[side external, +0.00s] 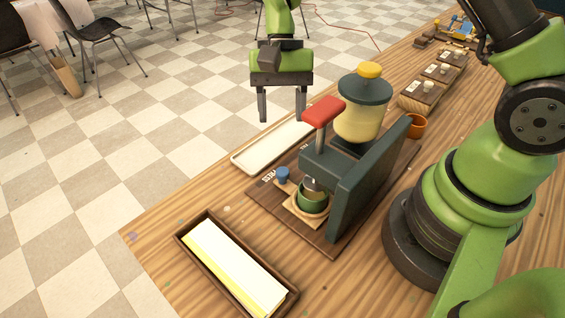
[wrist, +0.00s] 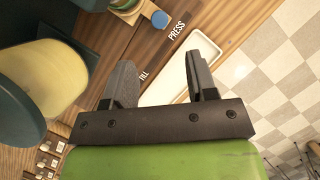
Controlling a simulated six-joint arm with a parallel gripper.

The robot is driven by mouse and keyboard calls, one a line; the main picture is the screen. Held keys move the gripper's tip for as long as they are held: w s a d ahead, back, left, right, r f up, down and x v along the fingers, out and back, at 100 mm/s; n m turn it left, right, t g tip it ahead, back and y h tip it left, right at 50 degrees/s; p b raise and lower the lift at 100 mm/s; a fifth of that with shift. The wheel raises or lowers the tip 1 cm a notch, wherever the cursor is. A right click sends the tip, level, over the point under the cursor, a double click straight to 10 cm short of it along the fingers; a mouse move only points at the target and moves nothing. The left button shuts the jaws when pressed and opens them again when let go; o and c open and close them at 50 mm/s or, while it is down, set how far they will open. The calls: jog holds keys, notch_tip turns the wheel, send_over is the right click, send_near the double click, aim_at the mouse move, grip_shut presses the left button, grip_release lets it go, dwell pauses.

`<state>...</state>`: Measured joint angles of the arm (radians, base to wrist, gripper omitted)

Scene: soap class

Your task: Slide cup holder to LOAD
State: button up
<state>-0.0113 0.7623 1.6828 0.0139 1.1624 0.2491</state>
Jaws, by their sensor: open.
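The cup holder (side external: 293,212) is a light wooden slide with a green cup (side external: 312,199) on it, under the dark press with a red handle (side external: 324,111). Its blue knob (side external: 283,174) stands beside the PRESS label; the knob also shows in the wrist view (wrist: 160,19) near PRESS (wrist: 177,30). A second label, partly hidden by a finger, seems to read FILL (wrist: 143,76). I cannot make out a LOAD label. My gripper (side external: 281,115) is open and empty, above and behind the station, apart from the knob. In the wrist view its fingers (wrist: 160,68) point toward the board edge.
A white tray (side external: 262,153) lies behind the station. A cream dispenser with a yellow top (side external: 360,118) stands right of the press. A wooden box with paper (side external: 203,223) is at the front left. An orange cup (side external: 416,126) and wooden blocks (side external: 421,93) are farther right.

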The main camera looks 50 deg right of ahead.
aim_at(283, 170)
jog(key=x, duration=1)
jog(key=shift+f, duration=0.2)
jog(key=shift+c, duration=0.4)
